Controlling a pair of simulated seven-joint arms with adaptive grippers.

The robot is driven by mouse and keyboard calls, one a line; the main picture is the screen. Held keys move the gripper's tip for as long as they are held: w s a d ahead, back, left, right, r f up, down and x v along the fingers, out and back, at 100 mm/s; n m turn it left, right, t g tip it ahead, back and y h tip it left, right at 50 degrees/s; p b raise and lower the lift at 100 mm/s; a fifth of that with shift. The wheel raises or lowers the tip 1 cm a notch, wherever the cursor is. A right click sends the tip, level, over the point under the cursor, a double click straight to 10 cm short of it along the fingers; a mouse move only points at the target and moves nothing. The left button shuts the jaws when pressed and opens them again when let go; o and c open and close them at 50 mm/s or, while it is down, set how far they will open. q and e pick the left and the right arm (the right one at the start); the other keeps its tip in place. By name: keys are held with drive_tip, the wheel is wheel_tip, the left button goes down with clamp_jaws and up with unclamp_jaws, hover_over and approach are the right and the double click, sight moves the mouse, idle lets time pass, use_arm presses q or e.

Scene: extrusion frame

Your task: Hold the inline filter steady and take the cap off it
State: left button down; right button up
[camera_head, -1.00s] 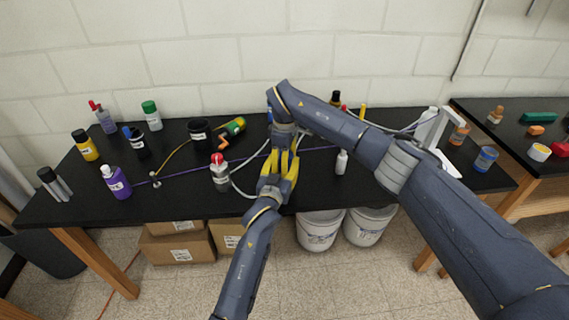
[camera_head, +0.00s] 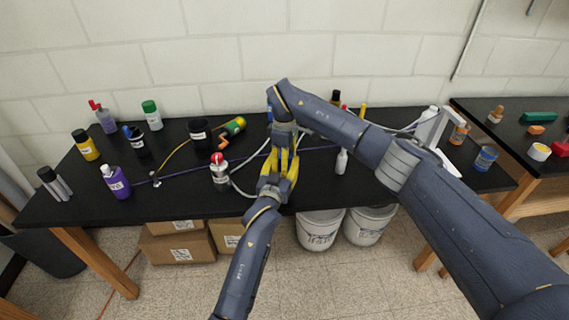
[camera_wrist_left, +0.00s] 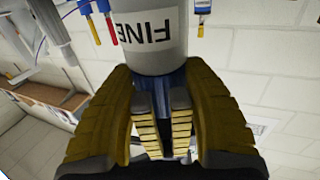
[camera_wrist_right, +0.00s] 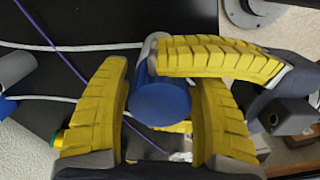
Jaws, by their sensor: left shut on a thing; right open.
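The inline filter (camera_wrist_left: 155,38) is a pale grey cylinder with a "FINE" label, upside down in the left wrist view. Its blue cap (camera_wrist_right: 160,102) faces the camera in the right wrist view, and blue shows below the grey body in the left wrist view. My left gripper (camera_head: 284,165) is shut on the filter; one of its yellow fingers crosses the grey body in the right wrist view. My right gripper (camera_wrist_right: 160,125) is open, its fingers on either side of the cap, with a gap to its left. The head view hides most of the filter behind the grippers.
Grey hoses and a purple cord (camera_head: 200,166) run across the black table (camera_head: 180,206). Several bottles stand at the left.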

drive_tip(key=shift+r, duration=2.1)
use_arm(q)
drive_tip(key=c, duration=0.6)
unclamp_jaws()
drive_tip(key=shift+c, duration=0.2)
drive_tip(key=v, duration=1.2)
use_arm(e)
drive_tip(key=o, duration=0.3)
